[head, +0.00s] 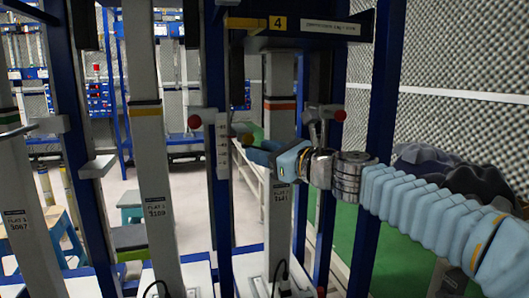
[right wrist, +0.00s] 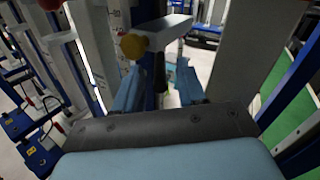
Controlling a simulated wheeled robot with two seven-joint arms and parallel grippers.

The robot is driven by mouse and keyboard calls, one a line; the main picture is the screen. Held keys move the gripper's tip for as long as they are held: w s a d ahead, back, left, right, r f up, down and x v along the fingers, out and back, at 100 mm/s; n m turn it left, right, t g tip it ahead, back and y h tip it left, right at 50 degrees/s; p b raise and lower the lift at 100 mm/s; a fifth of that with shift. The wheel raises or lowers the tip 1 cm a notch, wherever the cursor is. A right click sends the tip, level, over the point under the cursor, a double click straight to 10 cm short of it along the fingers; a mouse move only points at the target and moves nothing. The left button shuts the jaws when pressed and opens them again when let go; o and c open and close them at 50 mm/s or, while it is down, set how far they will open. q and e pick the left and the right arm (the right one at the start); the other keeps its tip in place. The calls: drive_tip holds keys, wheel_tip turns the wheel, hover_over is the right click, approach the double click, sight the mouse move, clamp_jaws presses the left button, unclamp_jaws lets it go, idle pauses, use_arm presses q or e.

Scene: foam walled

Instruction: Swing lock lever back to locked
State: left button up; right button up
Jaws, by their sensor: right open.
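A lever with a yellow knob (head: 247,139) is at the blue upright with a scale strip, just past my right gripper's tips. In the right wrist view a light grey bar (right wrist: 165,27) is next to the yellow knob (right wrist: 133,46), and a dark stem lies below, between the fingers in the picture. My right gripper (head: 262,150) reaches in from the right, between the uprights, with its fingers apart and nothing visibly gripped; the fingers also show in the right wrist view (right wrist: 158,90). I cannot tell whether a finger touches the lever. My left gripper is not in view.
A red knob (head: 195,121) is left of the yellow one, and another red knob (head: 340,115) is above my right wrist. A grey column (head: 279,90) stands close behind my gripper, and a blue post (head: 378,90) is near my forearm. A grey column (head: 152,180) stands left.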

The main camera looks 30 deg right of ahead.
drive_tip(key=shift+s, duration=0.1)
drive_tip(key=v, duration=1.3)
drive_tip(key=shift+s+d+p, duration=0.15)
drive_tip(key=shift+s+p, duration=0.15)
drive_tip(key=shift+p, duration=0.1)
drive_tip(key=shift+c, duration=0.4)
